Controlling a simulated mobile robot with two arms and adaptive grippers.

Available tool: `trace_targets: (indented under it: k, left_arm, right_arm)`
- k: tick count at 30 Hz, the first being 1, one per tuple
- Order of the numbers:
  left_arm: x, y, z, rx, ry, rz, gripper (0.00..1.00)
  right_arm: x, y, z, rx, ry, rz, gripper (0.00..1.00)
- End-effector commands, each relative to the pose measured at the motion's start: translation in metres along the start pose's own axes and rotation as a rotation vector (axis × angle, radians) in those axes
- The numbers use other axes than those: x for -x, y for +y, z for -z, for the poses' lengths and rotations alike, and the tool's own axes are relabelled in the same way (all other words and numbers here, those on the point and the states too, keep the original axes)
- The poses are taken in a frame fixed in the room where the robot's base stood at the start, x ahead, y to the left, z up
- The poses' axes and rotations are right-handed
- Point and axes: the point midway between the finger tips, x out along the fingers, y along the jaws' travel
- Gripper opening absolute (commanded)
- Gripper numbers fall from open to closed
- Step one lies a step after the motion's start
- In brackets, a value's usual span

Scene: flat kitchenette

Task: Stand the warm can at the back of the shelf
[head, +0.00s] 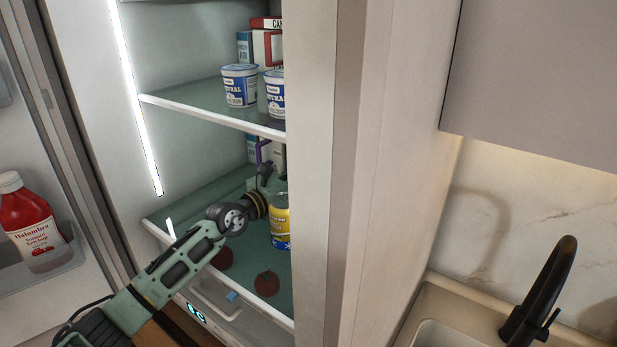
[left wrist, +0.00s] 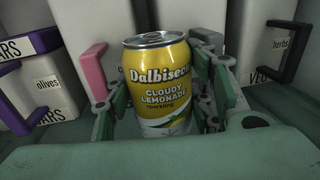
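In the left wrist view a yellow can (left wrist: 161,88) of cloudy lemonade with a silver top is upright between the green fingers of my left gripper (left wrist: 163,105). The fingers lie close against both its sides, and it looks gripped. Its base is hidden, so I cannot tell whether it rests on the shelf. In the head view my left gripper (head: 265,180) reaches deep over the lower fridge shelf (head: 190,202); the held can is not clearly seen there. A yellow and blue can (head: 281,222) stands nearer the front, partly cut off by the fridge wall. My right gripper is not in view.
Pale containers with purple (left wrist: 30,42), pink (left wrist: 92,72) and black (left wrist: 288,52) handles stand behind the can. Two dark red round items (head: 267,284) lie at the shelf front. White tubs (head: 240,86) stand above. A ketchup bottle (head: 35,225) sits in the door.

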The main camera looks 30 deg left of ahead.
Motion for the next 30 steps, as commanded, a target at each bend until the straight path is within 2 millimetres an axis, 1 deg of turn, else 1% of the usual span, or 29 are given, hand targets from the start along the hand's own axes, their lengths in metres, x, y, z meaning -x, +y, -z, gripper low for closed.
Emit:
trace_targets:
  k: [1,3,14,17,20,30]
  left_arm:
    - [0.000,0.000,0.001,0.001,0.000,0.000,0.53]
    - [0.000,0.000,0.001,0.001,0.000,0.000,0.57]
    - [0.001,0.000,-0.002,0.000,0.001,0.000,0.57]
    - [0.010,0.001,0.001,-0.002,0.002,-0.001,0.57]
    - [0.025,0.000,0.002,-0.002,0.003,0.000,0.57]
    - [0.084,0.000,0.003,-0.001,0.004,0.000,0.57]
  right_arm:
    - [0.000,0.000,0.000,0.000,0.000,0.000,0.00]
    - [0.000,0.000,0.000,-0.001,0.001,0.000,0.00]
    - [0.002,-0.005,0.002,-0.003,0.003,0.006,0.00]
    - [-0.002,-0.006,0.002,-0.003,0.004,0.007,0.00]
    - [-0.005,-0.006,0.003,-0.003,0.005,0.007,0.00]
    - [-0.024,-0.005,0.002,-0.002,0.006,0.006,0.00]
